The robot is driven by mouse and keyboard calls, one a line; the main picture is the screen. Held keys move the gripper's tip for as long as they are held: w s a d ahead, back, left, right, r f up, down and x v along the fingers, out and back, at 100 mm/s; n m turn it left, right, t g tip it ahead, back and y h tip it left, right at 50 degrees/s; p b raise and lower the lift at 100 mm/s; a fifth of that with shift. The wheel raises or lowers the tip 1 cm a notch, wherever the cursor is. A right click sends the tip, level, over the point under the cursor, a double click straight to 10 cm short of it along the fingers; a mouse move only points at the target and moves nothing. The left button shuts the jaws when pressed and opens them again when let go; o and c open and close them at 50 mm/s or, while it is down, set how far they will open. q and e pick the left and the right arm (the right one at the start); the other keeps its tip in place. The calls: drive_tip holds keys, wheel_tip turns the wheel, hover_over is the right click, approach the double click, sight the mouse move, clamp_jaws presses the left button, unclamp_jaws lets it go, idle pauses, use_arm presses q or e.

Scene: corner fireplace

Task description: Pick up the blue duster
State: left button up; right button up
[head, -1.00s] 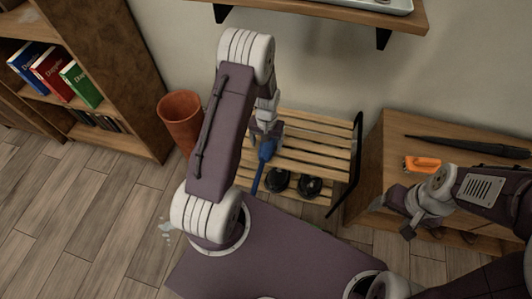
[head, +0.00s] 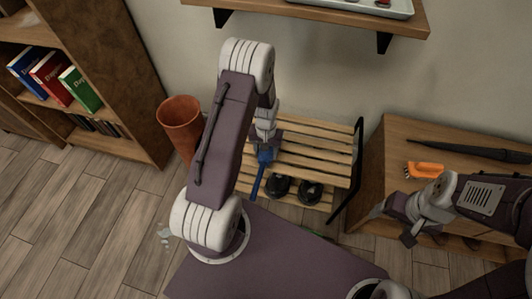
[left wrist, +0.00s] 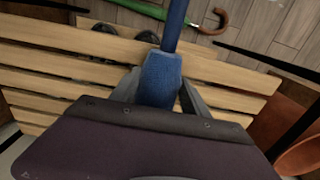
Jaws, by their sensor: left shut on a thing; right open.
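The blue duster (head: 258,181) shows in the head view above the slatted wooden rack, its blue length pointing down toward the floor. In the left wrist view the duster (left wrist: 162,78) lies between the fingers and its thinner part runs up out of the picture. My left gripper (head: 266,150) is shut on it; in the left wrist view the fingers (left wrist: 160,92) flank its thicker blue part. My right gripper (head: 392,222) is open and empty, in front of the wooden cabinet at the right.
The slatted rack (head: 318,158) holds dark shoes (head: 309,192) on its lower level. A terracotta vase (head: 181,125) stands left of it. An orange brush (head: 425,169) lies on the cabinet (head: 392,150). A green umbrella with a curved brown handle (left wrist: 222,20) lies on the floor.

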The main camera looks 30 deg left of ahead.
use_arm(q)
wheel_tip(320, 180, up, 4)
drive_tip(key=shift+f+p, duration=0.1)
drive_tip(key=shift+p, duration=0.75)
drive_tip(key=s+d+r+p, duration=0.3)
drive_tip(key=d+r, duration=0.3)
drive_tip(key=d, duration=0.5)
drive_tip(key=shift+s+p, duration=0.3)
drive_tip(key=shift+w+r, duration=0.1)
drive_tip(key=w+a+r, duration=0.2)
drive_tip(key=w+r, duration=0.4)
drive_tip(key=r, duration=0.2)
drive_tip(key=s+a+r+m+p, duration=0.1)
drive_tip(key=s+r+p, duration=0.2)
drive_tip(key=r+p, duration=0.9)
drive_tip(key=s+a+r+m+p, duration=0.1)
drive_tip(key=s+r+p, duration=0.2)
drive_tip(key=r+p, duration=0.9)
drive_tip(key=shift+s+a+r+m, duration=0.2)
drive_tip(key=shift+s+r+m, duration=0.1)
drive_tip(key=shift+r, duration=0.35)
